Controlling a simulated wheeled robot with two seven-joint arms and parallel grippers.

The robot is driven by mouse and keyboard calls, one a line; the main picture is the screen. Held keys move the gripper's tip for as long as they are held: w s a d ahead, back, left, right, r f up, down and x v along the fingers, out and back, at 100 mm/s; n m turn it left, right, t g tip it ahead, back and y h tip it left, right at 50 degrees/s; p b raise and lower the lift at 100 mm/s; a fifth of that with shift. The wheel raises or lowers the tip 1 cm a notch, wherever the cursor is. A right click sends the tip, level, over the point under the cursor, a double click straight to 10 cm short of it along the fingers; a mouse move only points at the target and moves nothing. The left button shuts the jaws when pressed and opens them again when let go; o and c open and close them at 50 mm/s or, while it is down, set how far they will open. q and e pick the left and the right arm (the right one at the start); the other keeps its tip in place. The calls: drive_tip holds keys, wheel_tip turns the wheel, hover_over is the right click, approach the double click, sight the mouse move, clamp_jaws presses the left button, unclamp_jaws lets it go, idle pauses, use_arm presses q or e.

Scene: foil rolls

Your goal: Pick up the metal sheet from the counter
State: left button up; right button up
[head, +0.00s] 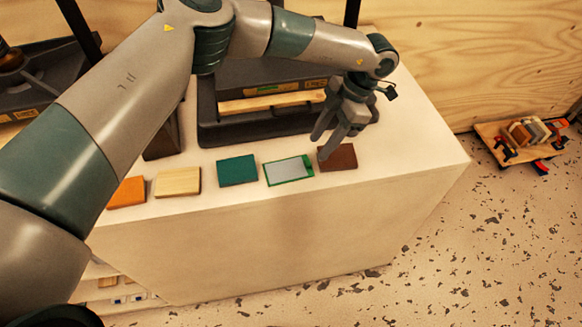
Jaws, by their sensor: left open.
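The metal sheet (288,170), a flat grey rectangle with a green border, lies on the pale counter (270,230) near its front edge. My left gripper (323,148) is open and empty. Its fingers point down, just right of the sheet and over the left part of a dark brown block (340,157). I cannot tell whether the fingertips touch the block. The sheet is fully visible. My right gripper is not in view.
Left of the sheet, in a row, lie a teal block (237,170), a light wood block (177,182) and an orange block (127,192). A dark machine (225,128) stands behind them. A small cart (520,142) with blocks stands on the floor at right.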

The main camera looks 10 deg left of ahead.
sight(311, 163)
use_arm(q)
drive_tip(key=shift+p+x, duration=1.05)
drive_tip(key=shift+p, duration=0.15)
drive_tip(key=shift+p+x, duration=0.5)
drive_tip(key=shift+x, duration=0.6)
drive_tip(key=shift+s+f, duration=0.15)
drive_tip(key=shift+f, duration=0.3)
clamp_jaws()
